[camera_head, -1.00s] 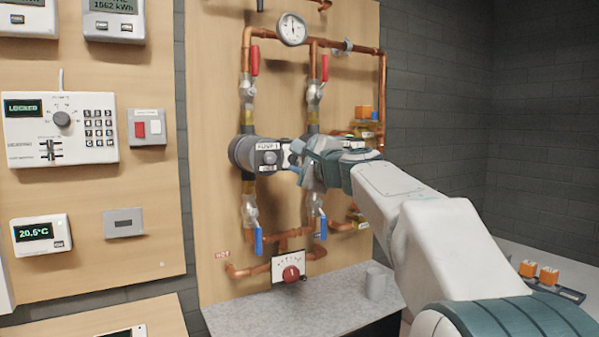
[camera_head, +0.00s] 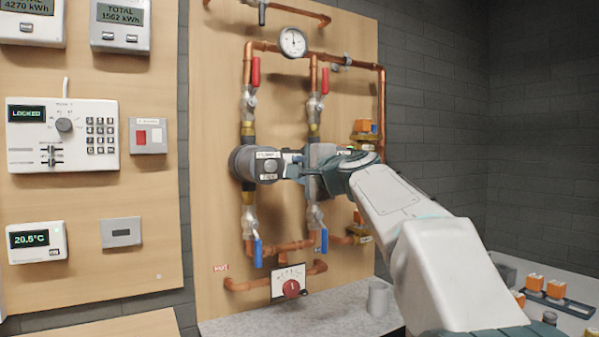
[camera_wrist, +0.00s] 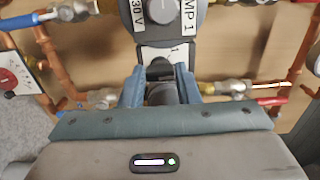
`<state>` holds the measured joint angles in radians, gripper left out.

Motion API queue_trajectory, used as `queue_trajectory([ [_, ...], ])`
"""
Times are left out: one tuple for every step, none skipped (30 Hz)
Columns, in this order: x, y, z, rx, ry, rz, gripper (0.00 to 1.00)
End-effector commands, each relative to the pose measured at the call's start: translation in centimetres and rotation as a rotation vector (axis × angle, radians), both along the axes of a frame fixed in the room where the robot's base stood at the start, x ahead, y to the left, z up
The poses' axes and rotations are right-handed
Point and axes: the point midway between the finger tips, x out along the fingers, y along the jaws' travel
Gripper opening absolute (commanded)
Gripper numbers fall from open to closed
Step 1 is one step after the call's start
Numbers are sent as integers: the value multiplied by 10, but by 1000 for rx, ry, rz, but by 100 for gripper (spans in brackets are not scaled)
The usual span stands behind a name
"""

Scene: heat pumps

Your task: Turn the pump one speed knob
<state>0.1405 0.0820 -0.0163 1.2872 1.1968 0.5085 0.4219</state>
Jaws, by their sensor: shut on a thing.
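Pump one (camera_head: 243,163), a grey round pump with a dark control box, sits on the left vertical copper pipe in the head view. In the wrist view, its body (camera_wrist: 183,38) fills the top middle, with "MP 1" and "230 V" labels and a round grey part on its face. My gripper (camera_wrist: 160,78) is at the box's near side, its blue-grey fingers on both sides of a small dark knob (camera_wrist: 160,70), in front of a white plate. My gripper (camera_head: 293,167) is shut on this knob. The knob's pointer and setting are hidden.
A second pump (camera_head: 322,154) is partly hidden behind my gripper. Red-handled valves (camera_head: 255,73) stand above and blue-handled valves (camera_head: 258,252) below, on copper pipes close around the gripper. A red-knob mixing valve (camera_head: 291,288) and a grey cup (camera_head: 378,298) are lower down.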

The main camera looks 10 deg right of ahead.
Motion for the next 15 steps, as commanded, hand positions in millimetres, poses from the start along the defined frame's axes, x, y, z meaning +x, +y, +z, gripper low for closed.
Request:
queue_trajectory([
  [0,0,-1,0,3,2,6],
  [0,0,-1,0,3,2,6],
  [0,1,-1,0,3,2,6],
  [0,1,-1,0,3,2,6],
  [0,1,-1,0,3,2,6],
  [0,1,-2,0,3,2,37],
  [0,1,-1,0,3,2,46],
  [0,1,-1,1,3,2,51],
  [0,1,-1,1,3,2,51],
  [0,1,-1,1,3,2,51],
  [0,1,-1,1,3,1,51],
  [0,0,-1,2,2,1,51],
  [0,0,-1,2,2,1,51],
  [0,0,-1,2,2,1,51],
  [0,0,-1,2,2,1,51],
])
